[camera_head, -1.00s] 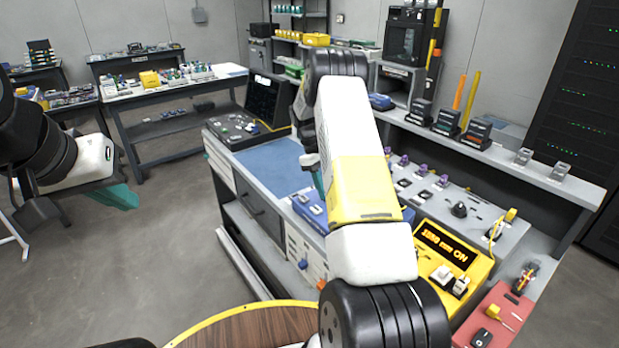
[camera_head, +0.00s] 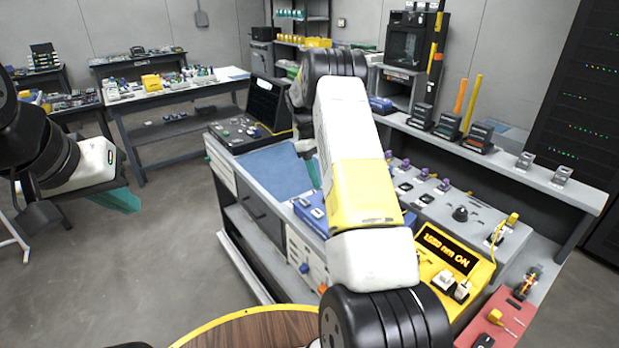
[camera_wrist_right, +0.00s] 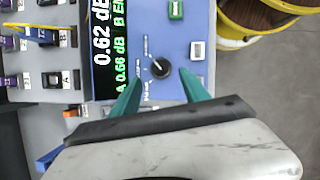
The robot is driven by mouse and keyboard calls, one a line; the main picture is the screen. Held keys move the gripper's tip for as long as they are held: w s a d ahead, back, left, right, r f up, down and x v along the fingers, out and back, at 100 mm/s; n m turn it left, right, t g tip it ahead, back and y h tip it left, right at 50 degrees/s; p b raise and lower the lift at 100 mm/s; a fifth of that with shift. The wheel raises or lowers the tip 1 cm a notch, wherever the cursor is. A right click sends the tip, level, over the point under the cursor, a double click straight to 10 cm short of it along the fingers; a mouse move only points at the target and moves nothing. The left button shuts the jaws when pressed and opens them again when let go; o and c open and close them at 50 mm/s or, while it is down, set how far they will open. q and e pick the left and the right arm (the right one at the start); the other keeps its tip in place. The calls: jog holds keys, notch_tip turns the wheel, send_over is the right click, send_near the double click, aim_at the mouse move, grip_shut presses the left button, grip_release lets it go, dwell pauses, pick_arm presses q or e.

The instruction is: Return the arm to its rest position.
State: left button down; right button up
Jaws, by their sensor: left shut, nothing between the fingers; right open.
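My left gripper (camera_head: 125,203) is at the left of the head view, with its teal fingers together and empty, over open floor. My right arm reaches across the middle of the head view; its gripper is mostly hidden behind the forearm, with a bit of teal finger (camera_head: 313,173) showing beside it. In the right wrist view my right gripper (camera_wrist_right: 161,78) is open, its two teal fingers apart. A black knob (camera_wrist_right: 160,68) on a blue meter (camera_wrist_right: 168,28) shows between the fingertips. Nothing is held there; the gap to the knob cannot be told.
The meter's display (camera_wrist_right: 108,45) reads 0.62 dB. The workbench carries a blue mat (camera_head: 272,172), a yellow device (camera_head: 452,262) with a lit display, and a red tray (camera_head: 499,318). A round wooden top (camera_head: 250,330) stands in front. The floor at left is clear.

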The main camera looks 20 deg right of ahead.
jog(key=shift+v, duration=1.1)
jog(key=s+a+r+m+t+y, duration=0.1)
jog(key=s+a+r+t, duration=0.25)
jog(key=s+r, duration=0.5)
jog(key=s+a+r+m+t+y, duration=0.15)
jog(key=s+a+r, duration=0.3)
jog(key=r, duration=0.75)
jog(key=s+a+m+t+y, duration=0.1)
jog(key=s+a+t, duration=0.1)
jog(key=s, duration=0.8)
jog(key=s+a+r+m+t+y, duration=0.1)
jog(key=s+a+m+t, duration=0.1)
jog(key=s, duration=0.8)
jog(key=a+t, duration=0.1)
jog(key=a, duration=0.1)
jog(key=shift+s+a, duration=0.15)
jog(key=shift+a, duration=0.15)
jog(key=shift+r, duration=0.1)
